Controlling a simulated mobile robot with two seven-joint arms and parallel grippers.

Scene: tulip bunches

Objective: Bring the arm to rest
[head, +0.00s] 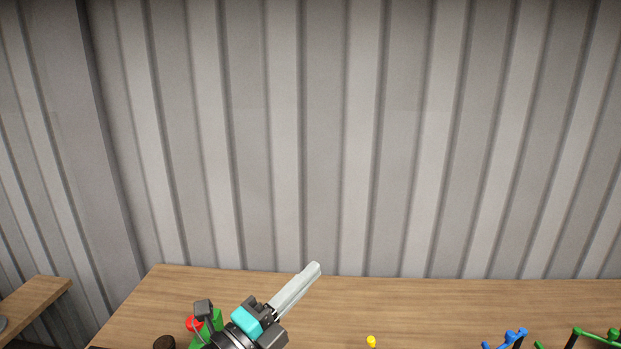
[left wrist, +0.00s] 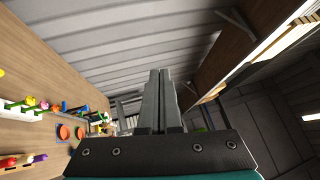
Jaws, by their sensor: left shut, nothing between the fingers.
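My left gripper (head: 313,270) reaches in from the bottom left of the head view, over the wooden table. Its long pale fingers lie together, pointing up and to the right, with nothing between them. In the left wrist view the shut fingers (left wrist: 160,101) stand side by side in the middle, clear of all objects. My right gripper is not in view.
The wooden table (head: 430,305) runs along a corrugated wall (head: 340,130). A red and green object (head: 194,323) shows beside my left wrist. A yellow piece (head: 371,341) and blue (head: 515,336) and green (head: 597,334) pieces show at the bottom edge. The table's back is clear.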

